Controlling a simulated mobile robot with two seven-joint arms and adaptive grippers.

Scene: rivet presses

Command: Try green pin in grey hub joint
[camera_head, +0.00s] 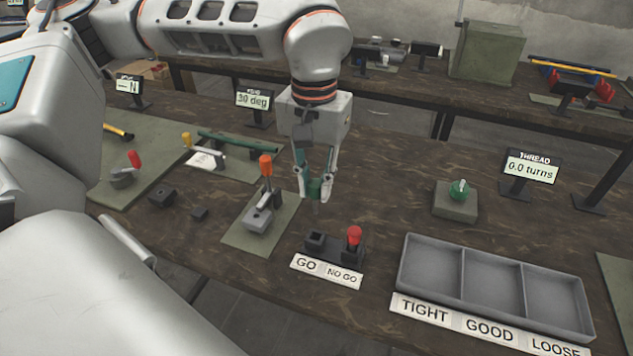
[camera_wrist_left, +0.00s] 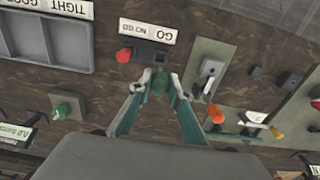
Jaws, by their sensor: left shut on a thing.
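My left gripper (camera_head: 315,188) points down above the bench and is shut on a green piece, which I take to be the green pin (camera_head: 314,190); a thin tip shows below the fingers. The green pin also shows between the fingertips in the left wrist view (camera_wrist_left: 160,83). It is apart from the dark gauge block (camera_head: 333,249), which has an open GO socket and a red pin (camera_head: 353,237) on the NO GO side. I cannot tell surely which part is the grey hub joint; a grey part (camera_head: 258,219) sits in the orange-handled fixture. My right gripper is not in view.
A grey three-part tray (camera_head: 408,262) stands at right, labelled TIGHT, GOOD, LOOSE. A green knob on a block (camera_head: 456,205) and a THREAD display (camera_head: 530,168) stand behind it. Two small dark blocks (camera_head: 162,194) (camera_head: 199,213) lie at left.

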